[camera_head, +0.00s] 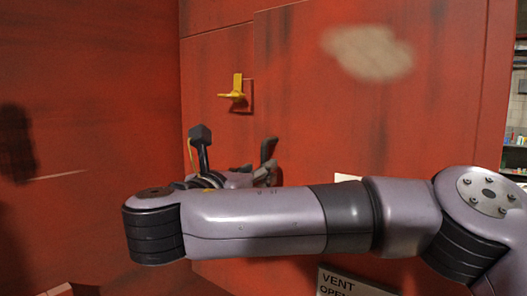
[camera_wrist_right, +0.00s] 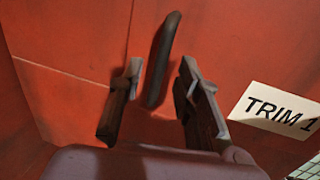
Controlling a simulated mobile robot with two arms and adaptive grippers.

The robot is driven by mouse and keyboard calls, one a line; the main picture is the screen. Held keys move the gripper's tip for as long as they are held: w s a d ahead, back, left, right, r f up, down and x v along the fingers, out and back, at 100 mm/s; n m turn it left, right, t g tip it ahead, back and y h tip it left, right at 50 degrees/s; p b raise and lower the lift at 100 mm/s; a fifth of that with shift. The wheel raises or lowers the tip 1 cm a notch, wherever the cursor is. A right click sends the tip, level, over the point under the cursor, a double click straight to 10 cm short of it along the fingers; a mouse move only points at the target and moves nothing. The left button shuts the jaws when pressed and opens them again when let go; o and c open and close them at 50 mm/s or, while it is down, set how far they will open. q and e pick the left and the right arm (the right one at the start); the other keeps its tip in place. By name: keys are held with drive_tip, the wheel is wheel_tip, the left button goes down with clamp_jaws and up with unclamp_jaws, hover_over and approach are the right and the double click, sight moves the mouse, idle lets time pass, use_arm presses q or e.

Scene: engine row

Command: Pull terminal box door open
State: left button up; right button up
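The red door panel (camera_head: 310,110) fills the middle of the head view; I cannot tell which panel edge is its opening edge. A dark bar handle (camera_head: 268,149) stands on it, and this handle (camera_wrist_right: 162,58) also shows upright and slightly tilted in the right wrist view. My right gripper (camera_head: 264,174) is at the handle's lower part, mostly hidden behind my forearm. In the wrist view, the right gripper (camera_wrist_right: 160,76) is open, with one finger on each side of the handle and gaps visible. My left gripper is out of view.
A yellow latch (camera_head: 235,93) sticks out above the handle. A white TRIM 1 label (camera_wrist_right: 274,110) lies right of the gripper. A VENT OPEN sign (camera_head: 350,284) is low down. A red wall (camera_head: 90,100) stands at left; shelves (camera_head: 515,155) show at far right.

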drive_tip(key=shift+p+x, duration=0.6)
drive_tip(key=shift+x, duration=1.3)
drive_tip(key=shift+c, duration=0.3)
clamp_jaws()
